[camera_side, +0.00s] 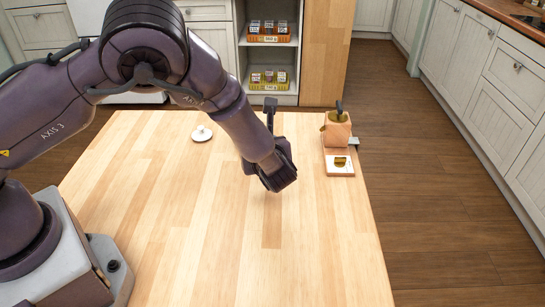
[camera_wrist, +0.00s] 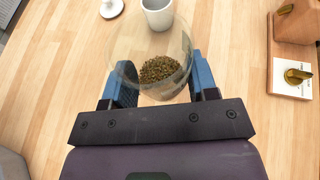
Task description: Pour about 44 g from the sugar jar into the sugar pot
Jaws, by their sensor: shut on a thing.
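A clear, rounded jar (camera_wrist: 122,48) with brownish granules (camera_wrist: 160,70) gathered in its lower part is between the blue-sided fingers of my gripper (camera_wrist: 160,88) in the wrist view. The fingers are shut on it. A pale grey-white pot (camera_wrist: 157,14) stands on the table beyond the jar, cut by the top edge. The jar partly overlaps it in this view, and its inside is hard to see. In the side view my gripper (camera_side: 277,178) is over the table's middle. I cannot make out the jar or the pot there; my arm covers that area.
A white lid with a knob (camera_side: 201,133) lies on the table at the back left. A wooden stand (camera_side: 340,152) with an orange-brown block (camera_side: 337,129) and a white plate with a gold piece (camera_wrist: 298,76) is at the right edge. The front of the table is clear.

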